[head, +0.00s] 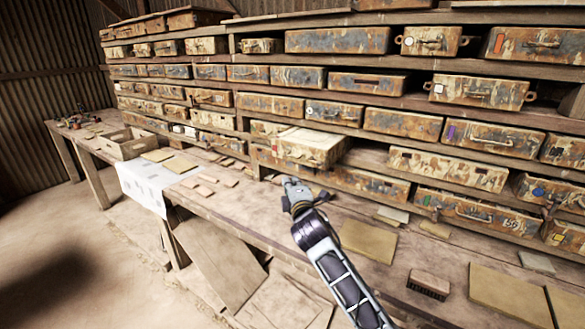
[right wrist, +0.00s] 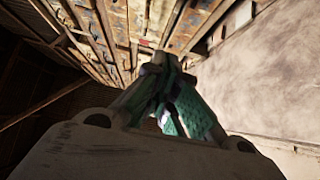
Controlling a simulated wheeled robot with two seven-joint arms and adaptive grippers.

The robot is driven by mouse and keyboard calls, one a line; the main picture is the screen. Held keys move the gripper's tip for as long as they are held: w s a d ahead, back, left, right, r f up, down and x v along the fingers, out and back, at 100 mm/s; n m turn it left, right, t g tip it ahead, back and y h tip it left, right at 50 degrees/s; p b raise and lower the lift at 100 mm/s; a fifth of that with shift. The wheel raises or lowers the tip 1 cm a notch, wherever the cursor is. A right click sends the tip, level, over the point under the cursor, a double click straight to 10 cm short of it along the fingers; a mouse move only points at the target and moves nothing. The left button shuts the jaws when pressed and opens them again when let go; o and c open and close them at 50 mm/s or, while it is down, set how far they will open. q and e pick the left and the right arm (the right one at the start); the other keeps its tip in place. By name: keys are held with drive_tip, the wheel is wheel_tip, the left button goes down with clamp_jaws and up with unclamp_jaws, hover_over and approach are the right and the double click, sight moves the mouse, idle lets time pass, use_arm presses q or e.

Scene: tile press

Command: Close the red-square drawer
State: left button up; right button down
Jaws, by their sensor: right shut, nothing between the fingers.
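My left gripper is not in view.
The wooden bench (head: 270,215) runs along the rack. Tan tiles (head: 368,240), a brush (head: 428,284) and small strips lie on it. A wooden crate (head: 124,148) and a white sheet (head: 143,185) are at the left. Other drawers, some with coloured marks, fill the rack.

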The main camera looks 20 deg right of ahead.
approach(289, 160)
drive_tip(key=shift+w+a, duration=1.1)
drive_tip(key=shift+a, duration=0.05)
drive_tip(key=w+d, duration=0.1)
drive_tip(key=w+d+p, duration=0.1)
drive_tip(key=shift+d, duration=0.4)
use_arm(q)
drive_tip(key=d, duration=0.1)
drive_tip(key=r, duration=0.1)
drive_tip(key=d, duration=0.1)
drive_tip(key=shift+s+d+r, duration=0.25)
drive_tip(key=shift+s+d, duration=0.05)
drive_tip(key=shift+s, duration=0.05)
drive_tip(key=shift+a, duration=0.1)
use_arm(e)
drive_tip(key=shift+d+f, duration=0.1)
